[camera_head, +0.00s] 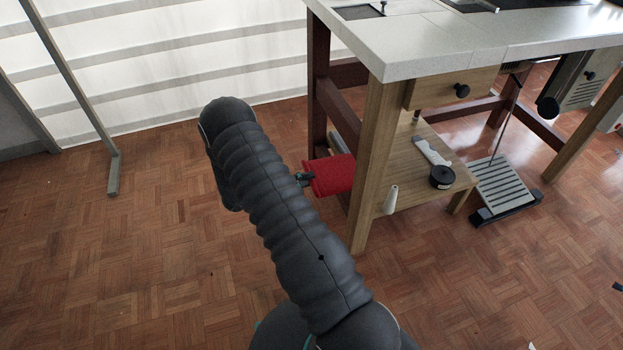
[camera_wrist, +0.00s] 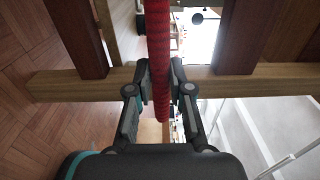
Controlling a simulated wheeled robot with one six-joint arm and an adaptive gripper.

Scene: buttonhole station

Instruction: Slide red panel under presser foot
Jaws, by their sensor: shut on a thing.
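The red panel (camera_head: 332,175) is a flat red cloth-like piece below table height, beside the wooden front leg of the table. Its right end meets the leg's outline in the head view. My gripper (camera_head: 305,179) is shut on its left edge, partly hidden behind my arm. In the wrist view the panel (camera_wrist: 160,45) shows edge-on as a red strip between the two fingers of my gripper (camera_wrist: 159,88). I cannot make out the presser foot in either view; the table's far part is cut off at the top of the head view.
The pale tabletop (camera_head: 440,50) stands above and right of the panel, with a drawer (camera_head: 455,88) under it. A low wooden shelf (camera_head: 420,160) holds a white cone (camera_head: 391,199) and a black round item (camera_head: 442,177). A foot pedal (camera_head: 507,187) stands right. Left floor is clear.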

